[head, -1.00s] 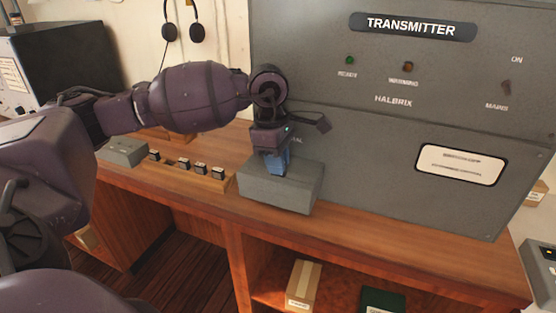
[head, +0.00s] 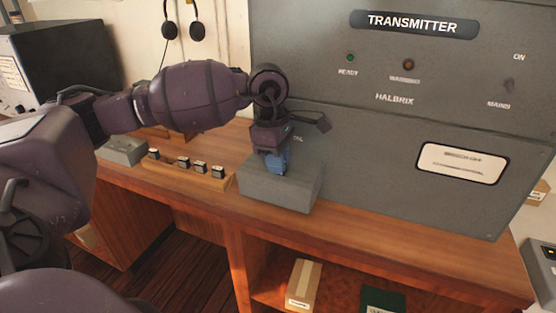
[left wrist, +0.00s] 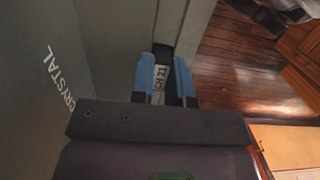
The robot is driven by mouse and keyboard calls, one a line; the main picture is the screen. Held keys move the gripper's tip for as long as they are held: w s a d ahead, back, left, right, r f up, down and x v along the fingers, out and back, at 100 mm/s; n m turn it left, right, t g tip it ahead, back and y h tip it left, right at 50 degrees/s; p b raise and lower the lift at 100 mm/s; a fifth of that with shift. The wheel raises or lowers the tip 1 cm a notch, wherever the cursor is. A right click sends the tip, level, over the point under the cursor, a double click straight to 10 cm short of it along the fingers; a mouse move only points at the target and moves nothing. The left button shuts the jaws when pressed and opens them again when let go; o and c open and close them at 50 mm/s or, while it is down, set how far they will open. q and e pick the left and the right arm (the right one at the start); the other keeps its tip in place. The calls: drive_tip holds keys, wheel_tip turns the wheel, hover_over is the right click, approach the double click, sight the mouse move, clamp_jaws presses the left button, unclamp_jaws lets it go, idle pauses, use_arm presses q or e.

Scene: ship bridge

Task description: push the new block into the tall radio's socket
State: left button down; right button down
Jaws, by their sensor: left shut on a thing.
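The tall radio is the big grey cabinet (head: 360,165) marked TRANSMITTER. A grey box (head: 290,188) juts from its foot onto the desk; the word CRYSTAL shows on the grey face in the left wrist view. My left gripper (head: 274,162), with blue fingers, points down at the top of this box. In the left wrist view the fingers (left wrist: 163,82) are shut on a small dark block (left wrist: 160,78) with a white label, partly readable as "CH 21". The socket is hidden beneath the block and fingers, so I cannot tell how deep the block sits. My right gripper is out of view.
A wooden rack (head: 190,174) with several small blocks lies left of the grey box. Another grey box (head: 122,151) sits farther left. A headset (head: 183,28) hangs on the wall. The desk's front strip (head: 390,245) is clear; a carton (head: 303,283) stands on the shelf below.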

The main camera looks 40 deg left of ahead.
use_arm(q)
drive_tip(key=c, duration=1)
unclamp_jaws()
drive_tip(key=r, duration=0.7)
drive_tip(key=a+r, duration=0.1)
drive_tip(key=r, duration=0.3)
drive_tip(key=shift+s+a, duration=0.1)
drive_tip(key=shift+s, duration=0.05)
drive_tip(key=shift+s+f, duration=0.1)
drive_tip(key=shift+f, duration=0.05)
